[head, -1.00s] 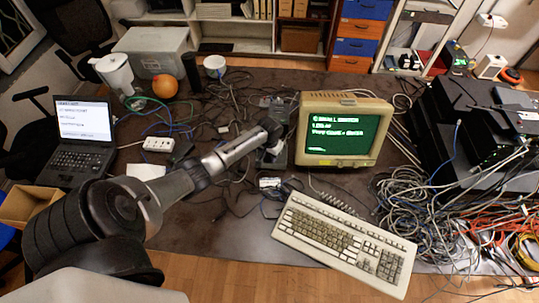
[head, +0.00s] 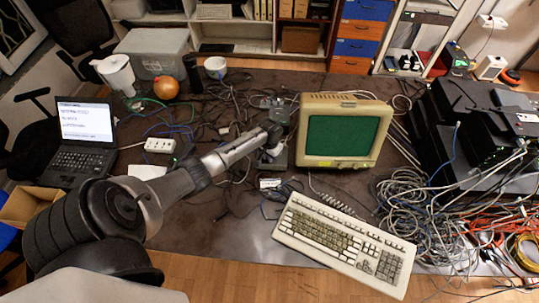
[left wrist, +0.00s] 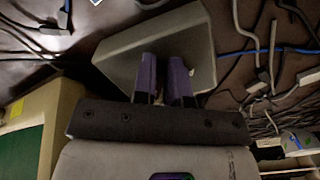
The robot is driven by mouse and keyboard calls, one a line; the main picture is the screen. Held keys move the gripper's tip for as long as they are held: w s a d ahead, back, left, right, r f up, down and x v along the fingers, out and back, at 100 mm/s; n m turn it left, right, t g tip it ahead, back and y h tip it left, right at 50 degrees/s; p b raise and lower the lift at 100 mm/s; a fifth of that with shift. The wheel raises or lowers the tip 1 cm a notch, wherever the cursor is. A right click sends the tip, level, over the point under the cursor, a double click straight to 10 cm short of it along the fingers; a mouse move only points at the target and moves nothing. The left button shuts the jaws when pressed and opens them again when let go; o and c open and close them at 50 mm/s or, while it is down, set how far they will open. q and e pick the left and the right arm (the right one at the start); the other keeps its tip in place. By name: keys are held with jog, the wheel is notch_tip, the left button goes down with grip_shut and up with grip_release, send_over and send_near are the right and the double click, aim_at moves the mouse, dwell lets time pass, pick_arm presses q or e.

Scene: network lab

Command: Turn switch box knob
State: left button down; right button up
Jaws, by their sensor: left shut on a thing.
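The switch box (head: 279,160) is a grey box on the table just left of the old monitor, partly covered by my left gripper (head: 273,138). In the left wrist view the grey box (left wrist: 125,52) fills the upper middle, and my left gripper (left wrist: 165,72) points at its face. Its two purple-grey fingers are close together with a narrow gap. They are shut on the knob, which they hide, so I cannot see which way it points. My right gripper is in neither view.
A beige monitor (head: 343,133) with a blank green screen stands close right of the box. A keyboard (head: 345,245) lies in front. Tangled cables (head: 405,205) cover the right side. A laptop (head: 83,140) and a power strip (head: 160,145) are at left.

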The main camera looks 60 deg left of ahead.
pick_arm(q)
jog(key=m+p, duration=0.1)
jog(key=m, duration=0.2)
jog(key=shift+a+r+p, duration=0.15)
jog(key=shift+a+p, duration=0.1)
jog(key=shift+p, duration=0.1)
jog(key=shift+a+m+p, duration=0.15)
jog(key=shift+m+p, duration=0.15)
jog(key=shift+m, duration=0.8)
jog(key=shift+a+m, duration=0.1)
jog(key=shift+m, duration=0.7)
jog(key=c, duration=1.1)
grip_release()
